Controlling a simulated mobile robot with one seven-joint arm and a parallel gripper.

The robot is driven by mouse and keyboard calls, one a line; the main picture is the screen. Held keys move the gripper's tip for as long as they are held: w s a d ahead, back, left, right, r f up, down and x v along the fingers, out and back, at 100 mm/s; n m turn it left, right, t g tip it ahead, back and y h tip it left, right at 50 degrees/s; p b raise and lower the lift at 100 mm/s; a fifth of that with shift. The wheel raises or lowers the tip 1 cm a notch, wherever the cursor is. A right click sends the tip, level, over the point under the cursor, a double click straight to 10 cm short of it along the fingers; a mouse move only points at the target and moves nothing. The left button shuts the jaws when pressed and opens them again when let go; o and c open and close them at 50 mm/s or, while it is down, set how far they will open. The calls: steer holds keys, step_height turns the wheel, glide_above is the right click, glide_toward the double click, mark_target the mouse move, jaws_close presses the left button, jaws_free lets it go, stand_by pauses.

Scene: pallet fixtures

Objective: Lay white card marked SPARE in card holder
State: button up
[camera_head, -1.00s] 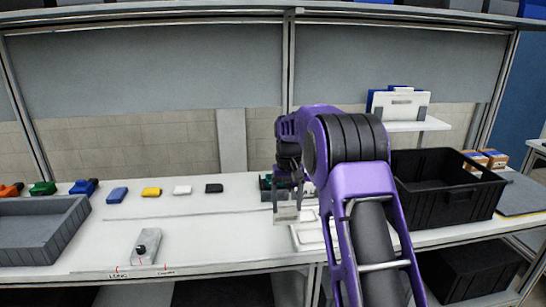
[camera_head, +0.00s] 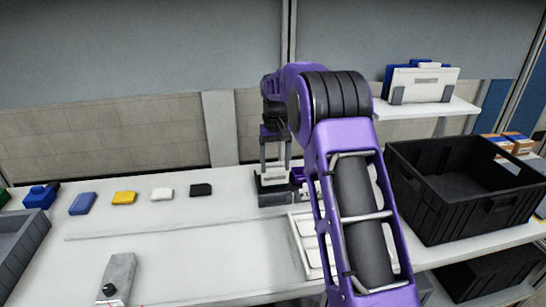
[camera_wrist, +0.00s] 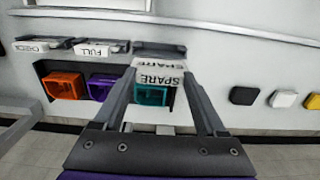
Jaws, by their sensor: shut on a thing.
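My gripper (camera_wrist: 160,82) is shut on the white card marked SPARE (camera_wrist: 158,76), which shows between its fingertips in the wrist view. Two lines of SPARE lettering show there. The empty-looking dark card holder (camera_wrist: 160,49) lies just beyond the card, in line with it; I cannot tell whether they touch. Two neighbouring holders hold white cards, CHECK (camera_wrist: 39,46) and FULL (camera_wrist: 97,51). In the head view my gripper (camera_head: 275,172) points down at the dark fixture (camera_head: 270,190); the card is not clear there.
Orange (camera_wrist: 64,86), purple (camera_wrist: 106,89) and teal (camera_wrist: 152,95) bins sit beside the holders. A white tray (camera_head: 305,245) and a black crate (camera_head: 440,218) stand to the right.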

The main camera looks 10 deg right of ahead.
mark_target(275, 172)
steer(key=shift+s+f+b, duration=0.15)
steer(key=shift+f+b, duration=2.05)
steer(key=shift+f, duration=0.9)
steer(key=shift+f, duration=0.75)
stand_by(0.4)
steer(key=o, duration=1.3)
steer(key=shift+c, duration=0.2)
step_height(275, 172, up, 17)
steer(key=p, duration=0.3)
steer(key=shift+r, duration=0.2)
